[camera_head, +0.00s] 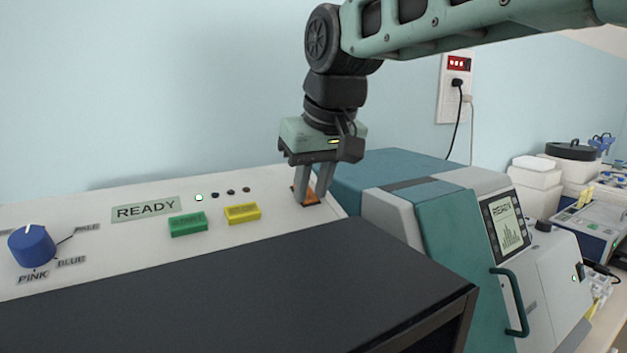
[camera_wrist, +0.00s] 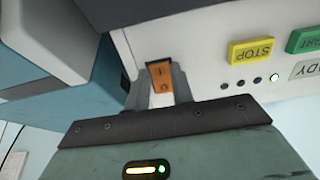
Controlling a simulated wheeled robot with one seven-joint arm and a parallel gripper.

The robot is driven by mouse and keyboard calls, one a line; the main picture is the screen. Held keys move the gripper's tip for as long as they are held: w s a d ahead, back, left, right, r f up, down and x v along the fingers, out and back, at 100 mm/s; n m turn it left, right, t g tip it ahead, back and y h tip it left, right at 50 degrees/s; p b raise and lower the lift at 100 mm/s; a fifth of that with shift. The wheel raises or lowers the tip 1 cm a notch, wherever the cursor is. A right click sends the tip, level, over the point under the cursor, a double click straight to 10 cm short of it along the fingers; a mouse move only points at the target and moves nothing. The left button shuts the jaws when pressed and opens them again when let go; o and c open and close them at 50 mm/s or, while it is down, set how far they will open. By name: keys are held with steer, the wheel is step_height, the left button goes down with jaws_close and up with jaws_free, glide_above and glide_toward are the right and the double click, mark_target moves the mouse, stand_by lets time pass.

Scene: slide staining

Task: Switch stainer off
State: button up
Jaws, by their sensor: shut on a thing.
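The stainer (camera_head: 105,245) has a white sloped panel above a dark cover. An orange rocker switch (camera_head: 312,198), marked I and O, sits at the panel's right end. It also shows clearly in the wrist view (camera_wrist: 161,77). My gripper (camera_head: 307,196) reaches down to the switch, and its two fingers (camera_wrist: 161,86) are shut on the switch's sides. The READY label (camera_head: 145,210) has a lit lamp (camera_head: 199,197) beside it. The other small lamps in that row look dark.
A green START button (camera_head: 188,224) and a yellow STOP button (camera_head: 242,213) lie left of the switch. A blue knob (camera_head: 32,246) is at the far left. A teal and white machine with a screen (camera_head: 507,223) stands close on the right. A wall stands behind.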

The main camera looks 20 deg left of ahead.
steer(key=r+p, duration=0.1)
steer(key=p, duration=0.1)
steer(key=shift+w+h+p, duration=0.1)
steer(key=shift+h+p, duration=0.2)
steer(key=shift+p, duration=0.05)
steer(key=p, duration=0.2)
steer(key=shift+a+g+h+p, duration=0.15)
steer(key=shift+g+h+p, duration=0.15)
steer(key=shift+g, duration=0.1)
steer(key=p, duration=0.2)
steer(key=shift+w+r+p, duration=0.1)
steer(key=shift+r+p, duration=0.05)
steer(key=shift+p, duration=0.15)
steer(key=g+h+p, duration=0.1)
steer(key=p, duration=0.1)
steer(key=shift+a+f+p, duration=0.1)
steer(key=shift+f+p, duration=0.1)
steer(key=shift+p, duration=0.1)
steer(key=shift+f, duration=0.1)
steer(key=o, duration=1)
steer(key=r, duration=0.5)
steer(key=s+d+r, duration=0.1)
steer(key=r, duration=1.1)
steer(key=shift+s+d+r, duration=0.1)
steer(key=shift+s+d, duration=0.1)
steer(key=shift+d, duration=0.2)
